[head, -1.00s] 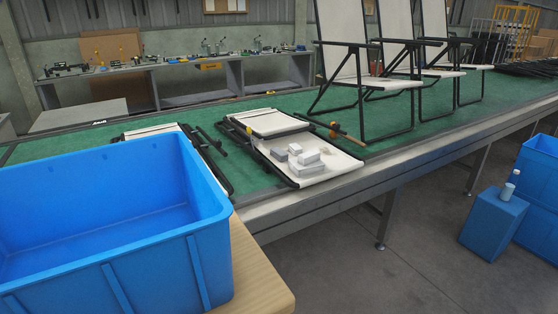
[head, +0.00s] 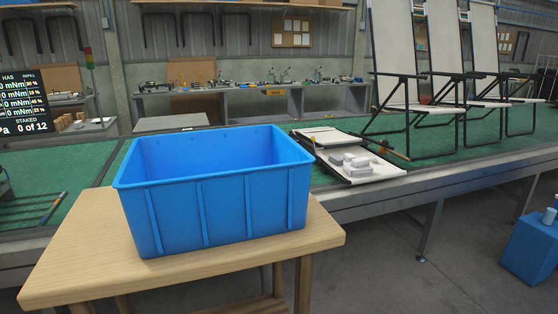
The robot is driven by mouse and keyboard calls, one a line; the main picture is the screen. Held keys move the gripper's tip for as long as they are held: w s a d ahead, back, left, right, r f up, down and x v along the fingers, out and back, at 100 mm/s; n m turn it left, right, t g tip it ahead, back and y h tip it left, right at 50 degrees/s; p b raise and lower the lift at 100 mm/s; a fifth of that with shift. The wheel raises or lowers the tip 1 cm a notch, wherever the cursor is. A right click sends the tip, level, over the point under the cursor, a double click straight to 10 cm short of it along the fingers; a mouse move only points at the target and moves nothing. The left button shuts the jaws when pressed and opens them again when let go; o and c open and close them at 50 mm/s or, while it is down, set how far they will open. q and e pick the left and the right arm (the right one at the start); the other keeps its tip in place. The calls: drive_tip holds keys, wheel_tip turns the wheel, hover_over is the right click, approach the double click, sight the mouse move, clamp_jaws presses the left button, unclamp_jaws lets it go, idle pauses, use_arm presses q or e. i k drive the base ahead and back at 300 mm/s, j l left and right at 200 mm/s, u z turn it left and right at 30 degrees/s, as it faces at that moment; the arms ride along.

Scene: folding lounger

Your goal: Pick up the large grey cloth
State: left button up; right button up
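I cannot make out a large grey cloth in the head view. The blue bin (head: 222,205) stands upright on a wooden table (head: 85,255); its inner back wall shows, but its floor is hidden behind the front wall. A folded lounger (head: 375,176) with a dark frame and off-white panels lies flat on the green bench. Several small pale grey blocks (head: 352,164) sit on its panel. Neither of my grippers is in view.
Upright loungers (head: 398,60) stand on the green bench (head: 350,128) at the right. Dark rods (head: 52,208) lie on it at the left, near a screen (head: 22,102). A blue box (head: 530,250) stands on the floor at the right. The grey floor (head: 400,285) in front is clear.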

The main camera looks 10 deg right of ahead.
sight(337, 160)
drive_tip(key=i+l+u, duration=0.5)
drive_tip(key=l, duration=0.2)
drive_tip(key=i+l+u, duration=0.2)
drive_tip(key=l, duration=0.2)
drive_tip(key=i+l+u, duration=0.25)
drive_tip(key=l, duration=0.15)
